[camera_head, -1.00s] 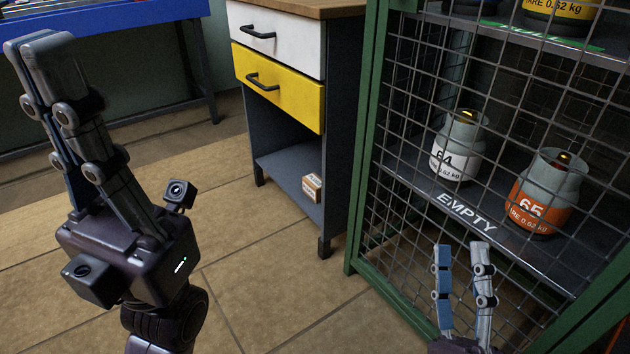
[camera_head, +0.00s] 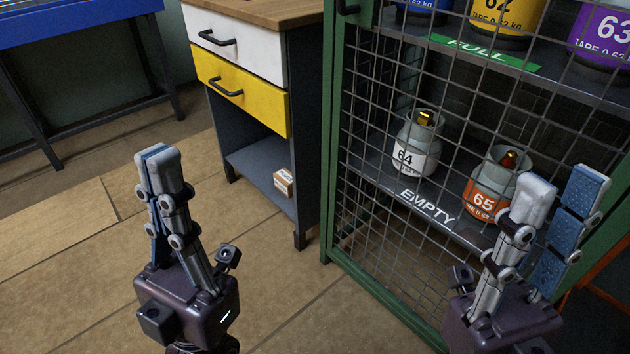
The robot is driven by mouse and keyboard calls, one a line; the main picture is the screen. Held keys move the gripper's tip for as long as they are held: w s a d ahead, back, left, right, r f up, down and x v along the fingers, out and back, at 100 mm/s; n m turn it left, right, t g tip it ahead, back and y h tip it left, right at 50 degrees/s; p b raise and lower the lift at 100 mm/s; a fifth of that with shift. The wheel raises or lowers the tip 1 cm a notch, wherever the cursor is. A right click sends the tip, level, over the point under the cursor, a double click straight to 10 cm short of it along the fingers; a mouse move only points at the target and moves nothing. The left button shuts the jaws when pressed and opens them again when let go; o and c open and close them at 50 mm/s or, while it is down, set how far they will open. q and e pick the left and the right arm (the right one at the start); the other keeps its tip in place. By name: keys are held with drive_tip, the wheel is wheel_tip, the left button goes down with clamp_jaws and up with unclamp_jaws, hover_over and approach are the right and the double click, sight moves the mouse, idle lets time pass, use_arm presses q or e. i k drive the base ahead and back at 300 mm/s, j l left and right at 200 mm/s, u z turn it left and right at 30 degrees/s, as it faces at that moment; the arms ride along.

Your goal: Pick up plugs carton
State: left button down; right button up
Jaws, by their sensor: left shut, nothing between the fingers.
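A small carton (camera_head: 284,182), brown with a white printed label, lies on the lower shelf of the drawer cabinet; its print is too small to read. My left gripper (camera_head: 160,160) is shut and empty, pointing up in front of the cabinet, to the left of the carton and well apart from it. My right gripper (camera_head: 560,190) is in front of the mesh cage at the right. Its fingers are spread apart with nothing between them.
The cabinet has a white drawer (camera_head: 235,42) and a yellow drawer (camera_head: 240,88) above the open shelf (camera_head: 255,165). A green-framed mesh cage (camera_head: 335,150) holds gas cylinders (camera_head: 416,150). A blue table (camera_head: 75,22) stands back left. Floor (camera_head: 75,260) is clear at left.

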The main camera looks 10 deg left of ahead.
sight(282, 178)
drive_tip(key=i+j+z, duration=0.25)
drive_tip(key=j, duration=0.35)
drive_tip(key=j+z, duration=0.3)
drive_tip(key=j, duration=0.3)
drive_tip(key=i+j+z, duration=0.1)
drive_tip(key=j+z, duration=0.15)
drive_tip(key=j, duration=0.4)
drive_tip(key=i+j, duration=0.1)
drive_tip(key=j, duration=0.75)
drive_tip(key=i+j+z, duration=0.1)
drive_tip(key=j, duration=1.65)
drive_tip(key=i+j, duration=0.45)
drive_tip(key=j, duration=0.2)
